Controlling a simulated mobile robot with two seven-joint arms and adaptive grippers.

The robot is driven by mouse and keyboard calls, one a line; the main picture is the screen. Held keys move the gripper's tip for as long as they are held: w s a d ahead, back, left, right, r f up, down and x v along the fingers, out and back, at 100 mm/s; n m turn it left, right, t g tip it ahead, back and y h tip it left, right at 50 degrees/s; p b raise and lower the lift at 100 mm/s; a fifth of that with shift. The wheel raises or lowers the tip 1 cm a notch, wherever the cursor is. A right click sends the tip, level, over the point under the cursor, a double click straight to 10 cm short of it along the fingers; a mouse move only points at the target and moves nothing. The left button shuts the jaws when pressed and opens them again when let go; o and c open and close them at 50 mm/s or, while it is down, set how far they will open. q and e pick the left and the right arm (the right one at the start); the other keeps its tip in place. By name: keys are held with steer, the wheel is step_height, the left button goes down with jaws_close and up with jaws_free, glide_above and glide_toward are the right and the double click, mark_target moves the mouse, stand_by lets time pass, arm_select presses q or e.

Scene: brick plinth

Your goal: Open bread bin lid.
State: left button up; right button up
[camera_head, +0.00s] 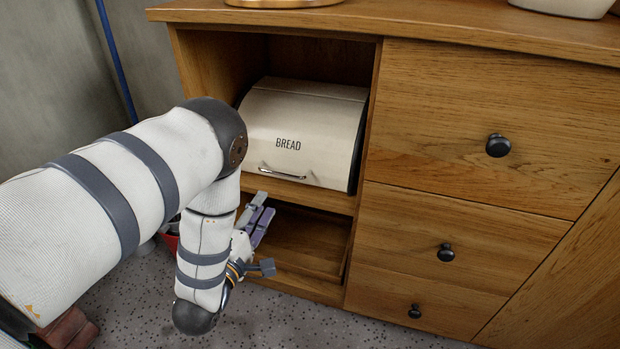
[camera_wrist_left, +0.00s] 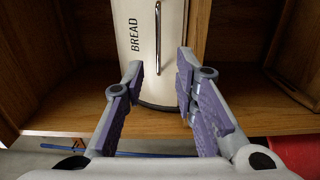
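The cream bread bin (camera_head: 303,118) marked BREAD sits in the upper open compartment of the wooden cabinet. Its lid is down, with a metal handle (camera_head: 283,173) along the lower front. In the left wrist view the bin (camera_wrist_left: 140,50) and its handle (camera_wrist_left: 157,38) appear turned on their side, ahead of the fingers. My left gripper (camera_head: 261,222) is below and in front of the bin, near the lower compartment. In the left wrist view its fingers (camera_wrist_left: 161,93) are spread apart with nothing between them, clear of the handle. My right gripper is not in view.
The wooden cabinet (camera_head: 490,90) has drawers with dark knobs (camera_head: 498,145) to the right of the bin. The lower compartment (camera_head: 310,245) looks empty. A shelf edge (camera_head: 318,196) runs under the bin. The speckled floor (camera_head: 290,325) in front is clear.

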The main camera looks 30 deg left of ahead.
mark_target(280, 174)
arm_select(q)
steer(key=b+x, duration=0.3)
steer(key=x, duration=0.7)
steer(key=shift+w, duration=0.25)
steer(key=shift+w+a+r, duration=0.1)
steer(key=shift+w, duration=0.4)
jaws_close()
